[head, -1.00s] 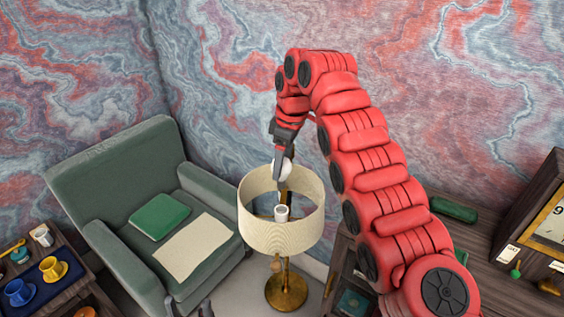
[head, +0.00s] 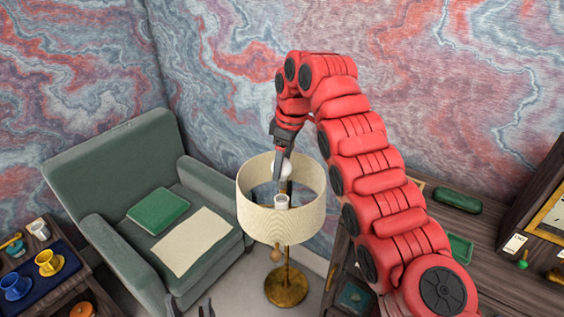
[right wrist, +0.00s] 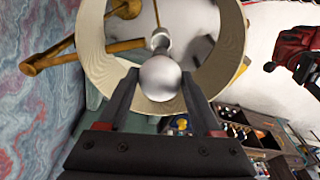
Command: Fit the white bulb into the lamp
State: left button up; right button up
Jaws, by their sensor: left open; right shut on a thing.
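My right gripper (head: 281,170) points down into the top of the lamp's cream shade (head: 281,222). It is shut on the white bulb (head: 286,171), which also shows between the fingers in the right wrist view (right wrist: 160,78). In the head view the bulb appears just above the white socket (head: 281,201) inside the shade, with a small gap. I cannot tell whether they are exactly in line. The lamp's brass stand (head: 286,286) is upright on the floor.
A green armchair (head: 120,165) with a green cushion (head: 158,205) and a cream cloth (head: 192,240) stands left of the lamp. A side table with yellow and blue cups (head: 48,262) is at far left. A wooden desk (head: 475,225) is at right. The shade closely surrounds my right gripper.

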aim_at(282, 181)
jog(key=shift+f+b, duration=2.35)
jog(key=shift+f, duration=0.7)
jog(key=o, duration=1.4)
jog(key=shift+r+p, duration=1.85)
jog(key=shift+r, duration=0.6)
jog(key=shift+r+p, duration=1.7)
jog(key=shift+r, duration=0.35)
